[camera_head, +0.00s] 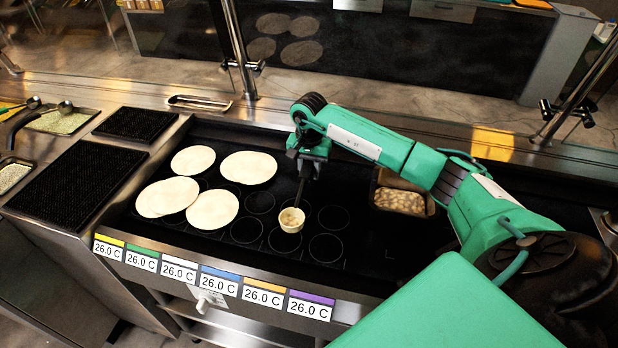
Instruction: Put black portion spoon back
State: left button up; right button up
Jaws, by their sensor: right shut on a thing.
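My right gripper (308,160) is over the middle of the black griddle (365,262). It is shut on the handle of the black portion spoon (301,190), which hangs down toward the griddle. At its lower end is a pale round cup (292,220) with some light-coloured food in it. I cannot tell whether the cup touches the griddle. A metal pan (430,207) of pale, lumpy food lies right of the gripper, partly hidden by my right arm. My left gripper is not in view.
Several tortillas (248,167) lie on the griddle's left half. Black ridged mats (78,184) are on the left counter, beside trays of shredded food (62,122) with ladles. A metal post (238,50) and glass guard stand behind the griddle. Temperature labels (219,281) line its front.

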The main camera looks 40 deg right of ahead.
aim_at(309, 189)
notch_tip(309, 189, down, 4)
jog(key=shift+a+r+p, duration=0.1)
jog(key=shift+r+p, duration=0.15)
jog(key=shift+p, duration=0.2)
jog(key=shift+f, duration=0.3)
jog(key=o, duration=0.5)
jog(key=shift+b, duration=0.3)
jog(key=o, duration=0.5)
jog(key=shift+c, duration=0.2)
